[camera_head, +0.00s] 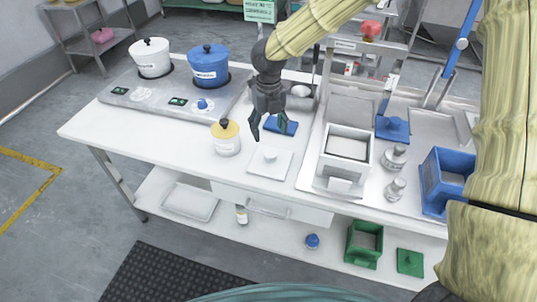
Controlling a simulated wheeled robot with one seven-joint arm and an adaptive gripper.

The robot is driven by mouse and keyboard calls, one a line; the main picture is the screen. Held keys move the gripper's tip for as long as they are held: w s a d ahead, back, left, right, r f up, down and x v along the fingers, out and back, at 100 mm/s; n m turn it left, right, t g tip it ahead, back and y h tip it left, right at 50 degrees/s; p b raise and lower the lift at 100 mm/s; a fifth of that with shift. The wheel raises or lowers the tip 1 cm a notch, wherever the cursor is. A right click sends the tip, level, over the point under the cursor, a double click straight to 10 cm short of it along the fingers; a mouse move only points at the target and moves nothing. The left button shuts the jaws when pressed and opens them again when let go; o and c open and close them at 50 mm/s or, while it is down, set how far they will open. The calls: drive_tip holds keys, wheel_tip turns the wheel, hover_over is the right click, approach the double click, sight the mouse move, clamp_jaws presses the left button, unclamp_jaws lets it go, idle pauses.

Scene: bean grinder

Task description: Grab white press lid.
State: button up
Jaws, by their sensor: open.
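A white square lid with a small knob (258,168), which looks like the white press lid, lies flat on the white table. My gripper (269,133) is open and empty, pointing down. In the picture it appears just above and behind the lid's knob, apart from it; the exact height is hard to tell. A white square press box (345,178) stands to the right of the lid, on a pale tray.
A jar with a yellow lid (226,145) stands left of the lid. A blue flat piece (272,124) lies behind my gripper. White (151,62) and blue (209,70) pots sit on a hob at left. Metal weights (395,160) and a blue box (432,190) are at right.

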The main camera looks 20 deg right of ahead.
sight(271, 152)
wheel_tip(271, 152, down, 5)
drive_tip(key=shift+f, duration=0.1)
drive_tip(key=shift+s+f+p, duration=0.25)
drive_tip(key=shift+f+p, duration=0.1)
drive_tip(key=shift+p, duration=0.05)
drive_tip(key=shift+s+d+f+p, duration=0.1)
drive_tip(key=shift+s+f+p, duration=0.1)
drive_tip(key=shift+f, duration=0.95)
drive_tip(key=shift+s+d+f+p, duration=0.1)
drive_tip(key=shift+s+f+p, duration=0.1)
drive_tip(key=shift+f, duration=0.95)
drive_tip(key=c, duration=1.2)
drive_tip(key=shift+w+r, duration=0.1)
drive_tip(key=shift+r, duration=0.05)
